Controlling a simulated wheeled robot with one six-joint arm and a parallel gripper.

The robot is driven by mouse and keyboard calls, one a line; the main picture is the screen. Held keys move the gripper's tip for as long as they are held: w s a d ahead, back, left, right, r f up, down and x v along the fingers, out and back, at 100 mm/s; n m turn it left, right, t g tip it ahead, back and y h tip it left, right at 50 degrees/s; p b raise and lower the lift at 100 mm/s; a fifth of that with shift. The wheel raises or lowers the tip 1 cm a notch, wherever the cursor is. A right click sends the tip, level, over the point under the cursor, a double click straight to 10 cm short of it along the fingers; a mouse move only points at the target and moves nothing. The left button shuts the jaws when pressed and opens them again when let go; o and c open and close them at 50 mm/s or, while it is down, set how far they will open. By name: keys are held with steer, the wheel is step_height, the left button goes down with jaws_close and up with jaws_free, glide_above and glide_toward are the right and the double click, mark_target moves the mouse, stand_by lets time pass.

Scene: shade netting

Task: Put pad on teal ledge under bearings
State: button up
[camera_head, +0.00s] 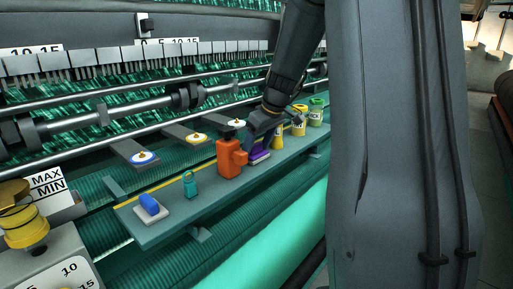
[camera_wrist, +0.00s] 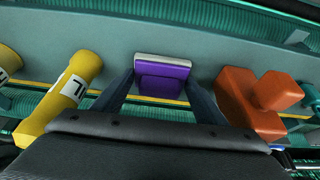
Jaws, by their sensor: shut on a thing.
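The purple pad (camera_head: 260,154) with a pale edge is between the fingers of my gripper (camera_head: 257,143). In the wrist view my gripper (camera_wrist: 162,86) is shut on the pad (camera_wrist: 163,78), one finger on each side. The pad is at the teal ledge (camera_head: 210,207); I cannot tell whether it touches the surface. Round bearings with gold centres, one blue-rimmed (camera_head: 143,158), one yellow-rimmed (camera_head: 197,138) and one pale (camera_head: 236,123), sit on dark brackets above and behind the ledge.
An orange block-shaped object (camera_head: 229,157) stands close to the left of my gripper. Yellow bottles (camera_head: 299,121) and a green-topped container (camera_head: 316,112) stand to the right. A teal weight-like object (camera_head: 190,185) and a blue object on a pale base (camera_head: 150,206) stand farther left.

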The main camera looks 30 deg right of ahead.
steer(key=o, duration=0.5)
steer(key=shift+f, duration=0.15)
steer(key=o, duration=0.5)
steer(key=shift+c, duration=0.2)
steer(key=b+v, duration=0.2)
steer(key=v, duration=1)
steer(key=shift+b, duration=0.35)
steer(key=shift+d, duration=0.1)
